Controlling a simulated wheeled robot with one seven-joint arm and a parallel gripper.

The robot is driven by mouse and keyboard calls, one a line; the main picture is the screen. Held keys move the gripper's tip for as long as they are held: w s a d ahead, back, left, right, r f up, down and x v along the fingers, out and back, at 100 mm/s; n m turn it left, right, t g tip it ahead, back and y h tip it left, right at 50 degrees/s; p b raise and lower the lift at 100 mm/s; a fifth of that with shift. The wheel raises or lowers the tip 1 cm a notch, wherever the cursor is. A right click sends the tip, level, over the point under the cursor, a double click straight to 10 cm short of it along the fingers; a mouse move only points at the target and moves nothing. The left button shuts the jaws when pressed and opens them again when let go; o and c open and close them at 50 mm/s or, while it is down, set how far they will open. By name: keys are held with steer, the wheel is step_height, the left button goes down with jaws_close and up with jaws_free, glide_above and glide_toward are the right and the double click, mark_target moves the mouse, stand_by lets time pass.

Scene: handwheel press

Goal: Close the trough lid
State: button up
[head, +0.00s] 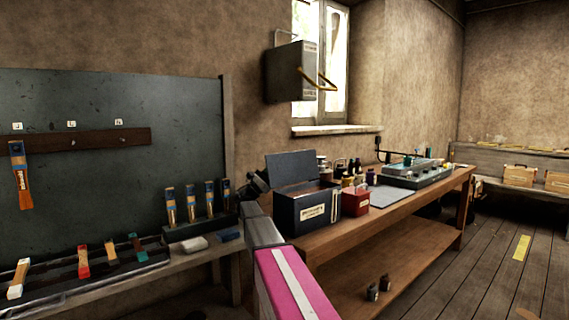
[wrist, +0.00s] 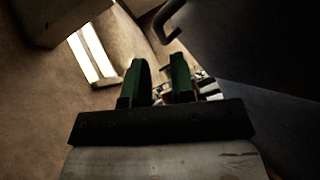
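A dark box (head: 308,213) with a pale label stands at the near left end of the wooden bench. Its flat dark lid (head: 291,168) is raised at the back, so the box is open. I take this as the trough. My gripper (head: 252,186) is just left of the box, near the height of its rim, apart from the lid as far as I can tell. In the wrist view my gripper (wrist: 160,72) shows two green fingers, spread with nothing between them. A large dark panel fills the right of that view, with a dark handle (wrist: 165,20) near its top; it looks like the lid.
A red box (head: 355,202) and several bottles stand right of the dark box on the bench (head: 400,212). A grey wall box (head: 290,72) with a brass handle hangs above. A brush rack (head: 200,229) and a tray of brushes (head: 133,263) are at left. Floor at right is mostly clear.

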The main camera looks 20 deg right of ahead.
mark_target(283, 161)
steer(key=x, duration=0.6)
steer(key=shift+d, duration=0.1)
jaws_close()
